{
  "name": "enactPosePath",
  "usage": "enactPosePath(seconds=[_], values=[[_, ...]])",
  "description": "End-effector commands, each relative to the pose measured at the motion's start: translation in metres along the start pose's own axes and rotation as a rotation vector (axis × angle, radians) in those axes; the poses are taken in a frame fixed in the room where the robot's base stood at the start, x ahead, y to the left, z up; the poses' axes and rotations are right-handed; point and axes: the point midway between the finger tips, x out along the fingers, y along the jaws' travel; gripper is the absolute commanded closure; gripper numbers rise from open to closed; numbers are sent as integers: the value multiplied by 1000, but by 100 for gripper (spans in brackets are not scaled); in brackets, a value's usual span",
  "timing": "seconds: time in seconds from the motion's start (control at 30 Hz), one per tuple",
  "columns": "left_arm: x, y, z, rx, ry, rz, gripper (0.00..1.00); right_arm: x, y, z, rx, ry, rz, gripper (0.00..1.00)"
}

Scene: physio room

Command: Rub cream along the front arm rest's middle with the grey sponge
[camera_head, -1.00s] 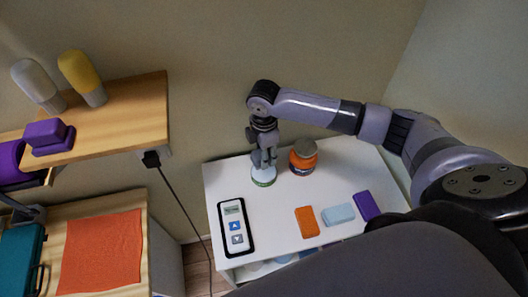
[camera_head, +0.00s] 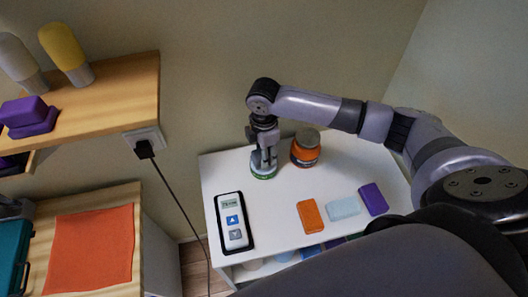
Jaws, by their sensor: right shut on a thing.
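My right gripper (camera_head: 264,153) points down over the back left part of the white table (camera_head: 290,220). It is shut on a small grey thing that looks like the grey sponge, mostly hidden by the fingers. Right under it is a low, round, pale green dish (camera_head: 264,176), largely covered. I cannot tell whether the grey thing touches the dish. An orange jar (camera_head: 305,151) with a grey lid stands just right of the gripper. I cannot make out the front arm rest. My left gripper is not in view.
Orange (camera_head: 310,216), pale blue (camera_head: 343,208) and purple (camera_head: 373,199) blocks lie at the table's front right. A remote (camera_head: 233,222) lies at the left. A wooden shelf (camera_head: 110,95) holds bottles and a purple block; an orange cloth (camera_head: 93,250) lies below. A cable hangs beside the table.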

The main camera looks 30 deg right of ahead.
Motion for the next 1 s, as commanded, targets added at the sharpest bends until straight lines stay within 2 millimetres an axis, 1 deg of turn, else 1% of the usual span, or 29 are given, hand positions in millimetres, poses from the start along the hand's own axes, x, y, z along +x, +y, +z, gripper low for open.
enactPosePath(seconds=[0.37,1.0], values=[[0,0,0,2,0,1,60,1,0,0,0,0,0,83],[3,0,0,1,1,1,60,8,0,0,0,0,0,83]])
